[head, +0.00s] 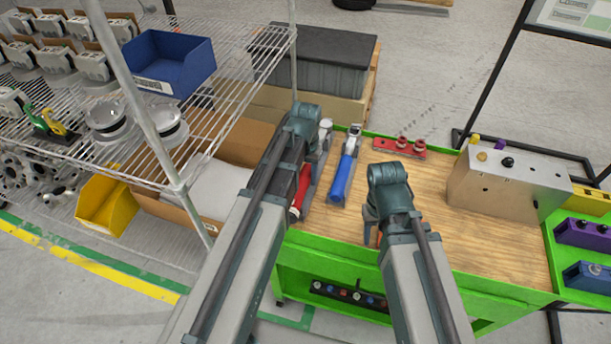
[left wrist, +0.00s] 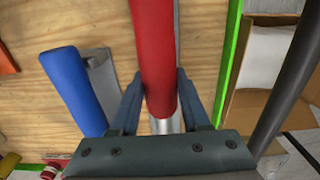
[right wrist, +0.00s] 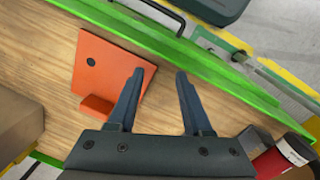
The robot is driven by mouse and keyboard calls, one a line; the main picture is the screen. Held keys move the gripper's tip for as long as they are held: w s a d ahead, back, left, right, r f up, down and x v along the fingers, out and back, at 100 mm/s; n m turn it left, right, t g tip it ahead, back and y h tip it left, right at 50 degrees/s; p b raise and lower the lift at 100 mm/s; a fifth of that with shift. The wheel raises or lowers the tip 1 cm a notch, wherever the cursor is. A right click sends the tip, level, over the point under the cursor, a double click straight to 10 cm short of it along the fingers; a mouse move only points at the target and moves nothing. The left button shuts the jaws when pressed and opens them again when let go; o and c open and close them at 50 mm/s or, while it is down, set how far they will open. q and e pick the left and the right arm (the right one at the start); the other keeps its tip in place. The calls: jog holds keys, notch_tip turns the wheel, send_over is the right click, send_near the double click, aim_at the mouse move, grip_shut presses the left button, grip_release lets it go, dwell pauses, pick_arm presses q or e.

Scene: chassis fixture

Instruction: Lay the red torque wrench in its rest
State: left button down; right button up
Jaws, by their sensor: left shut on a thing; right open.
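The red torque wrench (head: 301,188) is at the left end of the wooden bench top, partly hidden by my left arm in the head view. My left gripper (left wrist: 168,85) is shut on its red handle (left wrist: 153,40). A grey strip, perhaps its rest, shows beside the handle; I cannot tell whether the wrench touches it. A blue wrench (head: 343,172) lies to its right along a grey rest (left wrist: 101,75). My right gripper (right wrist: 160,75) is open and empty above the bench, near an orange bracket (right wrist: 112,65).
A red block with knobs (head: 400,148) lies at the back of the bench (head: 440,235). A large beige box (head: 508,185) stands at the right. A wire shelf (head: 100,150) with bins is at the left. The middle of the bench is mostly clear.

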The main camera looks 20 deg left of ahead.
pick_arm(q)
jog(key=shift+c, duration=1.5)
grip_release()
jog(key=shift+r, duration=0.1)
notch_tip(320, 180, up, 9)
jog(key=p, duration=0.9)
pick_arm(e)
notch_tip(320, 180, up, 9)
pick_arm(q)
jog(key=s+d+m+y, duration=0.1)
jog(key=s+d+m, duration=0.2)
jog(key=s+d, duration=0.7)
jog(key=s, duration=0.4)
jog(key=shift+s+d, duration=0.25)
